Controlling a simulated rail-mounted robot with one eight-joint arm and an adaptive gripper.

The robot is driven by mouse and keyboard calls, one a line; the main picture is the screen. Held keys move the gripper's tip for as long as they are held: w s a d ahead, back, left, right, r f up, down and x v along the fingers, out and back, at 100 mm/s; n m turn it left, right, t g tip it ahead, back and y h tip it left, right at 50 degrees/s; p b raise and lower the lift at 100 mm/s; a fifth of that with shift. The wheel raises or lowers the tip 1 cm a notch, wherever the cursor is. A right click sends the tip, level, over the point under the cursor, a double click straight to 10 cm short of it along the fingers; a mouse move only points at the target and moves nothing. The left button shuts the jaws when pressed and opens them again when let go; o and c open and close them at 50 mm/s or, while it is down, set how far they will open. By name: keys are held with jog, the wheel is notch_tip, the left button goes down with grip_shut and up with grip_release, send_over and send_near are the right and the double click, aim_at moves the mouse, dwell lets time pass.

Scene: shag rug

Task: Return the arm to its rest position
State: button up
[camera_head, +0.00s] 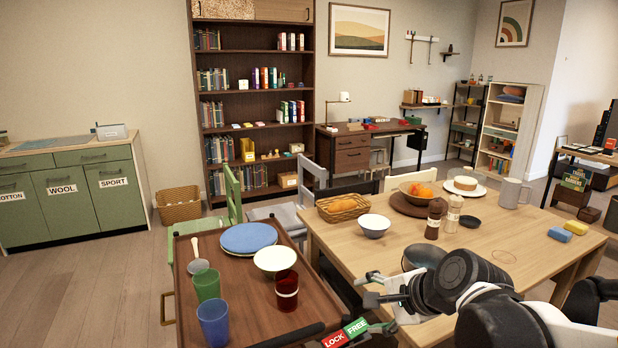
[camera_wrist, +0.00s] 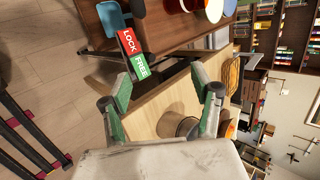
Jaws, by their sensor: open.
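My gripper (camera_head: 371,289) is open and empty in the head view, above the gap between the brown serving cart (camera_head: 230,305) and the near edge of the wooden table (camera_head: 470,262). My arm reaches in from the lower right and hides part of the table. In the wrist view my gripper (camera_wrist: 161,76) has its two green-grey fingers spread apart with nothing held between them. A red and green LOCK/FREE label (camera_head: 345,333) is on the cart's near right corner, just below my gripper; it also shows in the wrist view (camera_wrist: 133,54).
The cart bears a blue plate (camera_head: 248,238), a cream bowl (camera_head: 276,260), a red cup (camera_head: 287,290), a green cup (camera_head: 206,285) and a blue cup (camera_head: 213,322). A dark bowl (camera_head: 423,257) stands on the table close behind my arm. Open floor lies left of the cart.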

jog(key=s+d+r+n+h+p, duration=0.1)
jog(key=s+d+r+n+h, duration=0.1)
jog(key=s+d+n, duration=0.2)
jog(key=s+d+r+n+h+p, duration=0.1)
jog(key=s+d+r+n+h, duration=0.1)
jog(key=s+n, duration=0.7)
jog(key=shift+s+d+r+h+p, duration=0.15)
jog(key=shift+s+d+h+p, duration=0.3)
jog(key=shift+d, duration=0.55)
